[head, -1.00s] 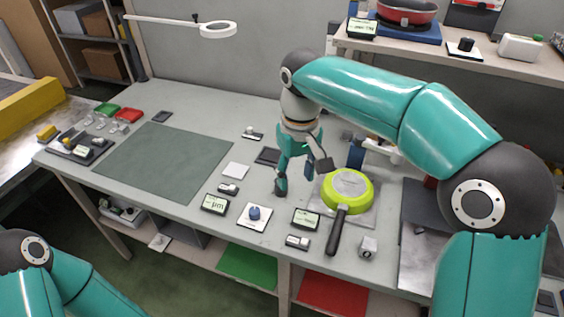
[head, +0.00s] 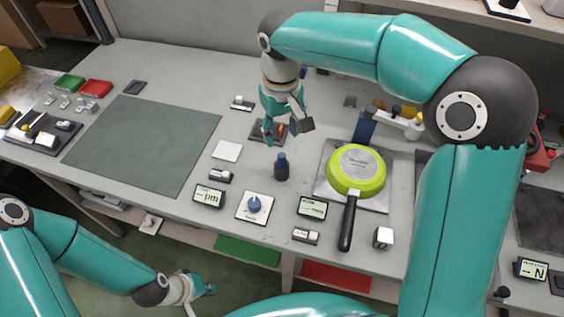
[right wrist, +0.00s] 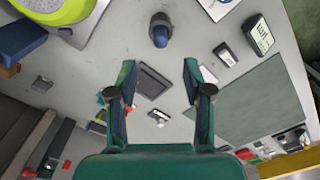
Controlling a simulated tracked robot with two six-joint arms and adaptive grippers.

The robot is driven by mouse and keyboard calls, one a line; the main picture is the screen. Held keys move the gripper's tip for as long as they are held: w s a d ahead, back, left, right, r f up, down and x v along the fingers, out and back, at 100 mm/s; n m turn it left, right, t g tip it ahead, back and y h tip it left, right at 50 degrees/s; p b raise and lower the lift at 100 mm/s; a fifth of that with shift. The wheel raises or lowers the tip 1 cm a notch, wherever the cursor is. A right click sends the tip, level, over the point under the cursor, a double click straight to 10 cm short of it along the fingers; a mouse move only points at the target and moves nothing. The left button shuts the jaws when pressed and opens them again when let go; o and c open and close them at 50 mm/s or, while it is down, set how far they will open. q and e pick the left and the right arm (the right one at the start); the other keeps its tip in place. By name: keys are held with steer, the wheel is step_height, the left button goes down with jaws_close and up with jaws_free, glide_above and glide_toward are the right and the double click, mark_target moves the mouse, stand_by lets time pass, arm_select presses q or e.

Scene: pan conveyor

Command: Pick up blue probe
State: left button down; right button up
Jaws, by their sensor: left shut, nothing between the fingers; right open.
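The blue probe (head: 281,167) looks like a short dark blue upright cylinder on the grey bench, left of the green pan. It also shows in the right wrist view (right wrist: 160,32), ahead of the fingertips and roughly centred between them. My right gripper (head: 287,128) is open and empty, behind the probe and apart from it. Its spread fingers also show in the right wrist view (right wrist: 159,75). My left gripper (head: 208,290) is shut and empty, low in front of the bench, well away from the probe.
A lime-green pan (head: 357,168) lies on a plate with its black handle toward me. A white pad with a blue knob (head: 254,205) and small displays (head: 209,196) stand in front of the probe. A dark green mat (head: 145,148) leaves clear space at left.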

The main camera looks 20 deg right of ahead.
mark_target(282, 155)
steer(key=f, duration=0.8)
steer(key=shift+s+f+p, duration=0.25)
steer(key=shift+f+p, duration=0.15)
jaws_close()
